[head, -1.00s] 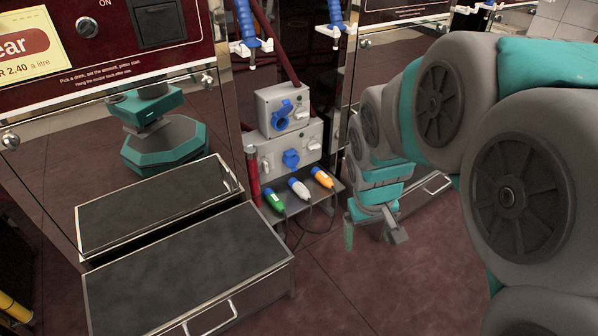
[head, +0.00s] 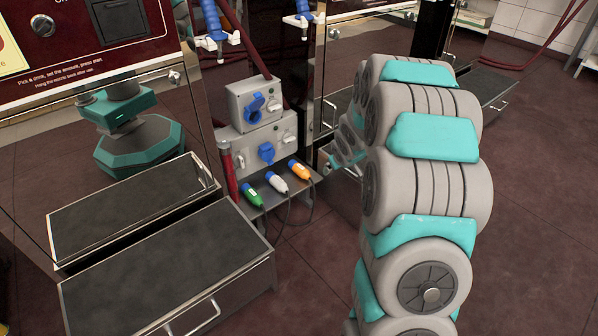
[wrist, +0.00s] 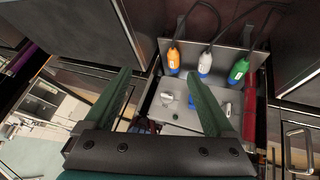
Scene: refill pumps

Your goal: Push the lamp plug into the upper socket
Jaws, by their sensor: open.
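Three plugs lie side by side on a small metal shelf (head: 258,199): a green plug (head: 252,197), a white plug (head: 277,183) and an orange plug (head: 300,170), each with a blue part and a dark cable. I cannot tell which is the lamp's. The upper socket (head: 254,106) is blue, on the upper grey box; a lower blue socket (head: 266,153) is on the box below. My gripper (wrist: 160,73) is open and empty in the wrist view, its green fingers pointing towards the orange (wrist: 174,60), white (wrist: 205,64) and green (wrist: 238,70) plugs, apart from them.
Metal drawer boxes with dark tops (head: 170,268) stand left of the shelf. A red post (head: 228,168) stands beside the socket boxes. Blue nozzles (head: 213,22) hang above. Shiny pump panels flank the sockets. The floor (head: 530,230) at right is clear.

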